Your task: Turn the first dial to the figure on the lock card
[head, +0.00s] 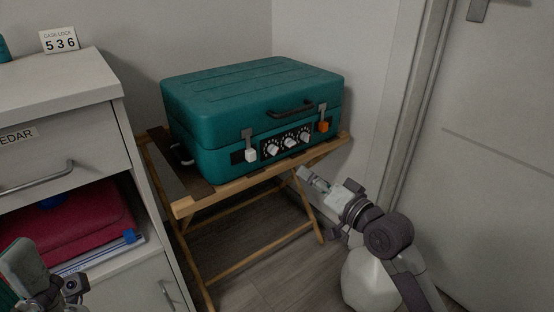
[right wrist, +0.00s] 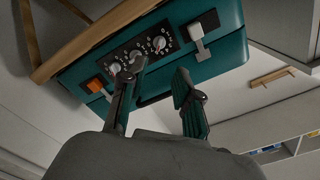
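The lock card (head: 59,41), reading "CASE LOCK 536", stands on the cabinet top. The teal case (head: 245,95) lies closed on a folding wooden stand. Its front panel has three white dials; the left one (head: 272,150) is beside the white latch (head: 250,155), and the right one is near the orange latch (head: 323,126). Their settings are too small to read. My right gripper (head: 316,182) is below and right of the dials. In the right wrist view my gripper (right wrist: 160,82) has its fingers apart, empty, before the dials. My left gripper (head: 40,272) is partly cut off at lower left.
The wooden stand (head: 185,207) holds the case between the white cabinet (head: 115,85) and the wall. The cabinet has a drawer marked "EDAR" and an open shelf with a red folded item (head: 75,222). A door (head: 500,140) is at right.

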